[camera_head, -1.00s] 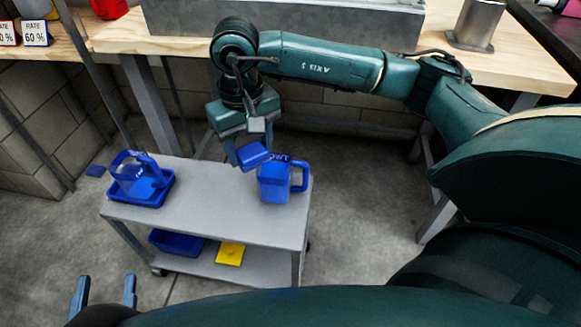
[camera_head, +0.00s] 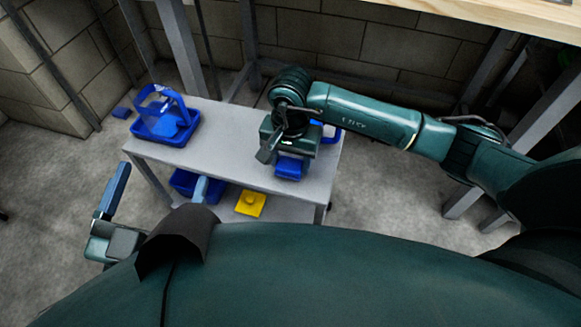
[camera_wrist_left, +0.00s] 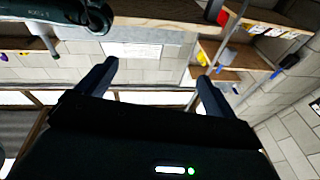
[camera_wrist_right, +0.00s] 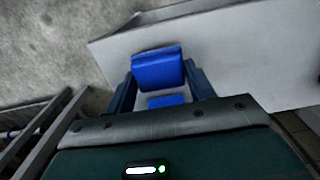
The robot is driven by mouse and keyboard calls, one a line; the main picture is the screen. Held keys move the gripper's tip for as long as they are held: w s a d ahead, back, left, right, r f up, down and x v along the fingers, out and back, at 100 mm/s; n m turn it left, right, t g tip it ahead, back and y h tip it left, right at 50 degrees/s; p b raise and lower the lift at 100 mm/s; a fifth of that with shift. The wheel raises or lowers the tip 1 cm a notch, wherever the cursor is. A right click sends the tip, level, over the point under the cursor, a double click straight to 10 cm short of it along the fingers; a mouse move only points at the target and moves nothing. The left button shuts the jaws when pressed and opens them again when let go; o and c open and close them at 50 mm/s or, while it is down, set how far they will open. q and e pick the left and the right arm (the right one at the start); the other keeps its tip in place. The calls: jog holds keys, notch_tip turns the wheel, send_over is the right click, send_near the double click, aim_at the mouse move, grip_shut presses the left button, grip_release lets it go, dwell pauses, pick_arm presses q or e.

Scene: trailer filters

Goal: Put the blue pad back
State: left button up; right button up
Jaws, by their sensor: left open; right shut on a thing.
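My right gripper (camera_head: 289,153) is shut on the blue pad (camera_head: 290,168), holding it at the right part of the grey cart's top. In the right wrist view the blue pad (camera_wrist_right: 158,68) shows between the fingers, with a smaller blue part (camera_wrist_right: 165,101) nearer the palm. I cannot tell whether the pad touches the cart top. My left gripper (camera_head: 160,174) is open and empty, low at the left in front of the cart; the left wrist view shows its spread fingers (camera_wrist_left: 158,70).
The grey cart (camera_head: 240,145) carries a blue caddy (camera_head: 165,128) at left and a blue handle (camera_head: 331,133) behind my right gripper. A blue bin (camera_head: 190,184) and yellow pad (camera_head: 250,204) are on the lower shelf.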

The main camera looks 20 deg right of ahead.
notch_tip(320, 180, down, 2)
jog(key=shift+f+b, duration=0.3)
jog(key=shift+b, duration=0.05)
jog(key=shift+f, duration=0.15)
pick_arm(q)
jog(key=shift+d, duration=0.1)
pick_arm(e)
jog(key=o, duration=0.9)
pick_arm(q)
jog(key=shift+r, duration=0.1)
